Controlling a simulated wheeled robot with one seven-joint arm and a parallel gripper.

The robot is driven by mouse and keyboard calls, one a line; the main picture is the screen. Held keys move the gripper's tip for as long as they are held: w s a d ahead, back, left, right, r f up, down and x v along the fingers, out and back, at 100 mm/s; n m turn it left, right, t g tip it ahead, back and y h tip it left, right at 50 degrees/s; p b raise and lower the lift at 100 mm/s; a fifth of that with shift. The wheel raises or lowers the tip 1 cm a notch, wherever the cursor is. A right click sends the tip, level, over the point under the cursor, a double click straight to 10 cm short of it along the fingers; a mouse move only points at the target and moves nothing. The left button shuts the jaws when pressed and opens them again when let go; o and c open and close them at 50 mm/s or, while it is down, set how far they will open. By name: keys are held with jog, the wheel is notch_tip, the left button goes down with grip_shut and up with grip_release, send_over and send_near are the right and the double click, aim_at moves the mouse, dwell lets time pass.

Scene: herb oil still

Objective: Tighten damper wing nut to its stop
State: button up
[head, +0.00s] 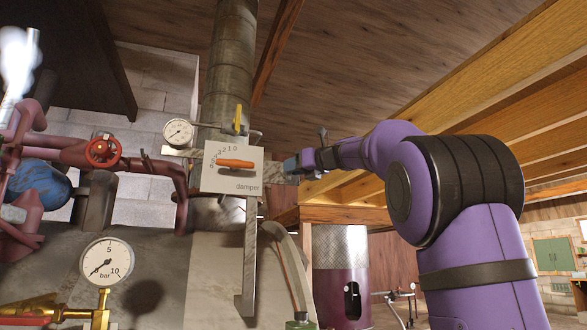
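A pale square plate marked "damper" (220,183) with a number scale stands in front of a vertical metal flue pipe (230,70). An orange two-winged piece (235,163), which looks like the damper wing nut, sits across the plate, close to level. My gripper (290,165) is just right of the plate at about the orange piece's height. It looks apart from that piece. The gripper is small and seen from the side, so the gap between its fingers is hidden. I see nothing held in it.
A yellow lever (238,119) and a small dial gauge (178,132) sit above the plate. Red pipes with a red handwheel (103,151) are at left. A bar gauge (106,262) is lower left. A purple metal cylinder (341,290) stands below my arm.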

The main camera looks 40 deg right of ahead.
jog(key=shift+a, duration=0.15)
jog(key=shift+c, duration=0.2)
jog(key=m+t+h, duration=0.2)
jog(key=m, duration=0.3)
jog(key=m+t+h, duration=0.2)
jog(key=m, duration=0.4)
jog(key=f+m+t+h, duration=0.1)
jog(key=m+t+h, duration=0.1)
jog(key=m, duration=0.4)
jog(key=shift+s+t, duration=0.1)
jog(key=shift+t, duration=0.5)
jog(key=shift+a+f+m+h, duration=0.1)
jog(key=shift+m+h, duration=1.55)
jog(key=shift+m, duration=0.4)
jog(key=shift+a+f+m+h, duration=0.1)
jog(key=shift+m+h, duration=1.55)
jog(key=shift+m, duration=0.4)
jog(key=shift+g, duration=0.3)
jog(key=o, duration=0.8)
jog(key=shift+d+f, duration=0.1)
jog(key=shift+f, duration=0.05)
